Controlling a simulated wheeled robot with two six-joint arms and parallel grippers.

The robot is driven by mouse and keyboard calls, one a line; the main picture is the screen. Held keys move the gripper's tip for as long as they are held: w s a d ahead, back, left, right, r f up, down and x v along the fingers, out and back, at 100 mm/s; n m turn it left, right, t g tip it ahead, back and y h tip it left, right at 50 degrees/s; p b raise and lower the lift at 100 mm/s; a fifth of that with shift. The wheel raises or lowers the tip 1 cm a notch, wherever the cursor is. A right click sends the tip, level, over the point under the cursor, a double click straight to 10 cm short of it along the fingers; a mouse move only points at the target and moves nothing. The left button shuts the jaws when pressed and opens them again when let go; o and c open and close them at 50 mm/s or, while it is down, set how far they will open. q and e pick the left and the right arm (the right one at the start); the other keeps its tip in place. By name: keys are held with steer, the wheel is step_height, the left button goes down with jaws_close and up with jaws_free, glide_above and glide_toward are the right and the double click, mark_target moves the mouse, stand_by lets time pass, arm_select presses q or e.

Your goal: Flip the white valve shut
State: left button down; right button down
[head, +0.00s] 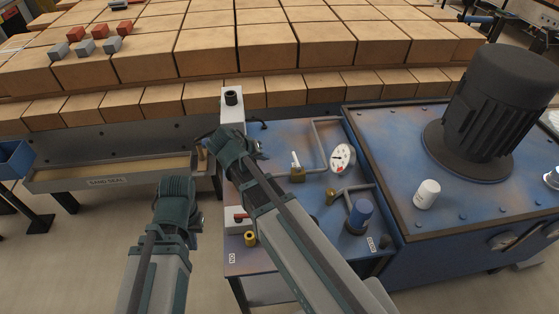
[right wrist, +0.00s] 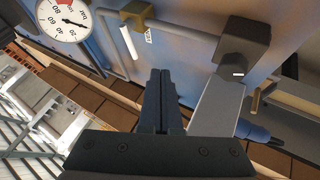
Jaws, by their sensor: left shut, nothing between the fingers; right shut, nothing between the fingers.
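The white valve has a small white lever (head: 294,160) on a brass body (head: 298,174), standing on the blue bench top left of the dial gauge. In the right wrist view the white lever (right wrist: 128,42) sticks out from the brass body (right wrist: 136,14) on its pipe, beyond my fingers and apart from them. My right gripper (head: 206,142) is shut and empty, left of the valve near the white post; its fingers (right wrist: 160,88) show in the right wrist view. My left gripper (head: 176,186) is shut and empty, further left; its fingertips are hard to make out.
The dial gauge (head: 342,158), bent pipes, a second brass fitting (head: 330,196) and a blue cylinder (head: 359,216) crowd the bench. A white post (head: 232,110) stands at its back left. A large motor (head: 500,100) is on the right. Rows of bricks (head: 265,50) lie behind.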

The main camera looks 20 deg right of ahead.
mark_target(296, 162)
steer(key=b+x, duration=0.8)
steer(key=x, duration=0.2)
steer(key=shift+a+f, duration=0.1)
steer(key=shift+f, duration=0.05)
steer(key=d, duration=0.2)
steer(key=d+r+p, duration=0.1)
steer(key=shift+s, duration=0.25)
steer(key=shift+d+r, duration=0.1)
steer(key=shift+d, duration=0.45)
steer(key=shift+d+r, duration=0.1)
steer(key=shift+d, duration=0.6)
